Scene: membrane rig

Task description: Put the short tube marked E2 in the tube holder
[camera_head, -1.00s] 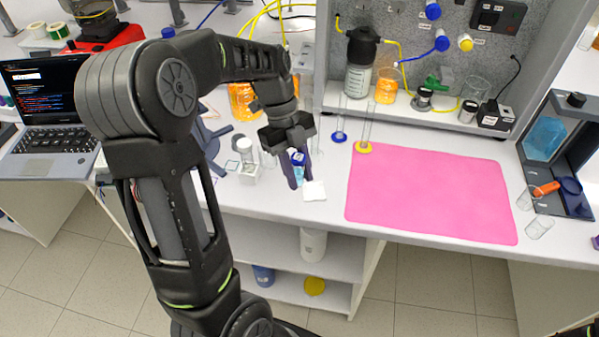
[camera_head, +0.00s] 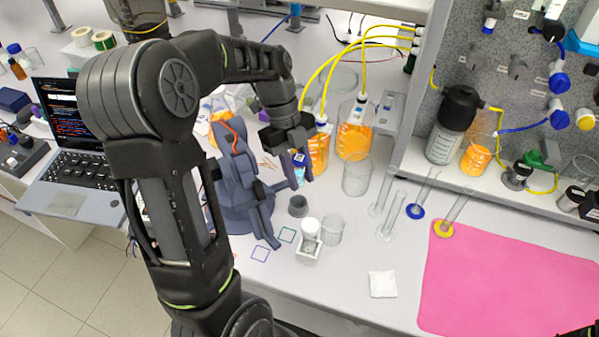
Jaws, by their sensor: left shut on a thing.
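My left gripper (camera_head: 301,166) is shut on a short tube (camera_head: 299,172) with a blue and white upper part. It holds the tube upright above the bench, in front of the beakers of orange liquid. Any marking on the tube is too small to read, and the fingers hide part of it. A small white square stand (camera_head: 308,248) with a white-topped piece in it is on the bench below the gripper. I cannot tell for sure which thing is the tube holder.
A dark blue-grey apparatus (camera_head: 232,188) stands left of the gripper. An empty beaker (camera_head: 357,176), glass cylinders (camera_head: 416,208) and orange-filled beakers (camera_head: 354,132) stand to the right and behind. A white pad (camera_head: 382,284) and pink mat (camera_head: 500,275) lie at the front right.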

